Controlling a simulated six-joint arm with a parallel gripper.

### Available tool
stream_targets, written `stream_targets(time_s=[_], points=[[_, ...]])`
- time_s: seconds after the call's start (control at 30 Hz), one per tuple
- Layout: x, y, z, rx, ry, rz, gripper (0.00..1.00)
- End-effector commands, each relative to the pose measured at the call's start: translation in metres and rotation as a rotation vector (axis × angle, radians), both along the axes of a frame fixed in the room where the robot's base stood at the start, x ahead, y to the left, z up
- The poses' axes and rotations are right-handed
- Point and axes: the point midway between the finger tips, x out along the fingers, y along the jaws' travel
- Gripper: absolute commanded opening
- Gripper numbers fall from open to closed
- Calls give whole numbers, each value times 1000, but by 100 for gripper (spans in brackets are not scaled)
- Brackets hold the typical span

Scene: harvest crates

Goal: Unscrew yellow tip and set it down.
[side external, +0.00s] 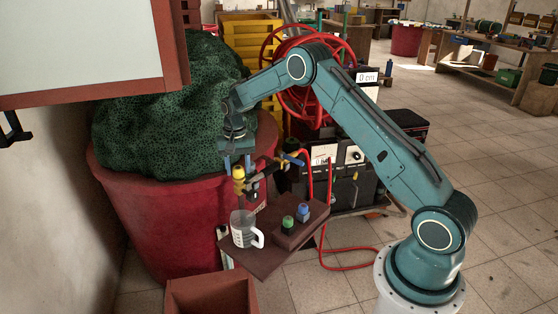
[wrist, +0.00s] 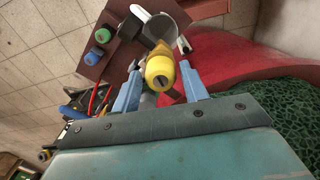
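The yellow tip (side external: 239,172) sits at the top of an upright sprayer-like fitting over a small brown shelf. My gripper (side external: 238,160) points down right above it, with its blue fingers spread. In the wrist view the yellow tip (wrist: 160,72) lies between the two fingertips of my gripper (wrist: 161,78), with a gap showing on both sides. Nothing appears gripped. A green tip (side external: 288,223) and a blue tip (side external: 303,211) stand on a brown block (side external: 287,241) on the shelf; the wrist view shows the green one (wrist: 102,36) and the blue one (wrist: 94,56).
A measuring jug (side external: 243,230) stands on the shelf (side external: 266,267) below the fitting. A big red tub (side external: 170,230) heaped with green netting (side external: 160,120) is close on the left. A brass valve with blue handles (side external: 292,159) and a red hose (side external: 347,267) are to the right.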

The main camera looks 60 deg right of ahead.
Motion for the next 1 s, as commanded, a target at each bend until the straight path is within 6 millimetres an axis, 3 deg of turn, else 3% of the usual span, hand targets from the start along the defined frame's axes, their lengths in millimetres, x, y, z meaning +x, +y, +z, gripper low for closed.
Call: stream_targets(time_s=[0.03, 0.1, 1.0], points=[[0, 0, 0, 0, 0, 0, 33], [0, 0, 0, 0, 0, 1, 22], [-1, -1, 0, -1, 2, 167, 21]])
